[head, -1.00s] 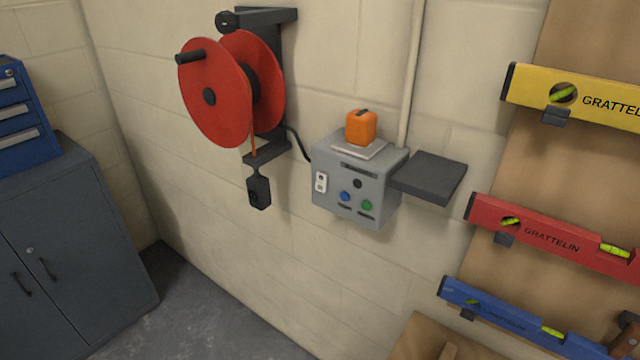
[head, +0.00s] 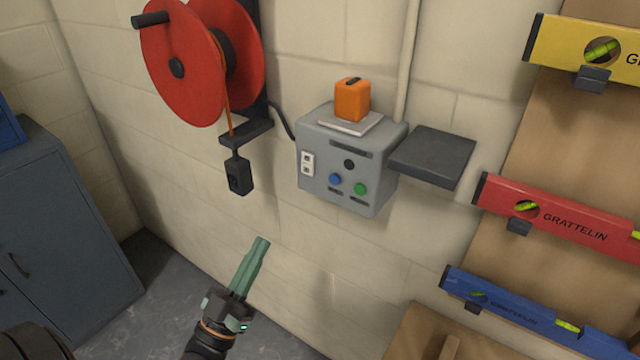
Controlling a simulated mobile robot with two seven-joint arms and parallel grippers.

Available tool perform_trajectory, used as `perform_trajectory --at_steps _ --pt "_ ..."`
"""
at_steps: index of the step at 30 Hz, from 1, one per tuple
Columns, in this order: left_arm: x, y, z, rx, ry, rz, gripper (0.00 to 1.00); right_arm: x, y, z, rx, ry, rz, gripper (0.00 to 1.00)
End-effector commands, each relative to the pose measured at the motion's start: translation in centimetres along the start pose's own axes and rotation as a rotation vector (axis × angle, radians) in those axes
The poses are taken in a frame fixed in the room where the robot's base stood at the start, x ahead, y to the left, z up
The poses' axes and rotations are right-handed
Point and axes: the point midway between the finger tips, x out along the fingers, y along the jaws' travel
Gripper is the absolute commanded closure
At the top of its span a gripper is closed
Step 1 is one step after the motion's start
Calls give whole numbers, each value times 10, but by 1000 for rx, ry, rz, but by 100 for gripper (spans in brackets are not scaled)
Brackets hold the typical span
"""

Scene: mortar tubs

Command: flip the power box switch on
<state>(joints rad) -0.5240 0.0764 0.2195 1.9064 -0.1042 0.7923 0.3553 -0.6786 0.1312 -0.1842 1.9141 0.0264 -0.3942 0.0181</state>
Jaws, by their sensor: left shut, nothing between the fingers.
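The power box (head: 343,192) is a grey box fixed to the wall, in the middle of the head view. Its front carries a black round knob (head: 349,164), a blue button (head: 335,178) and a green button (head: 360,188). A white two-part plate (head: 308,163) sits on its left side. I cannot tell which of these is the switch or its position. My left gripper (head: 262,242), with green fingers, is shut and empty. It points up, below and left of the box, apart from it. My right gripper is not in view.
An orange block (head: 352,100) sits on a pale pad on the box. A dark shelf (head: 432,157) juts out at its right. A red cable reel (head: 185,65) with a hanging black plug (head: 239,175) is at left. Spirit levels (head: 560,215) hang at right. A cabinet (head: 65,240) stands left.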

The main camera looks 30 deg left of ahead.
Motion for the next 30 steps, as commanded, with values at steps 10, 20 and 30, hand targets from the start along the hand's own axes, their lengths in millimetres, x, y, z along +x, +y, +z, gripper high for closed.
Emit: perform_trajectory --at_steps 10,20,30 --pt "0 -2 -14 7 71 18 100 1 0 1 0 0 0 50" --pt "14 -1 -16 6 73 19 100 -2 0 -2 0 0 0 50" --pt "83 0 -23 7 74 18 100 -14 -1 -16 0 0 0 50"
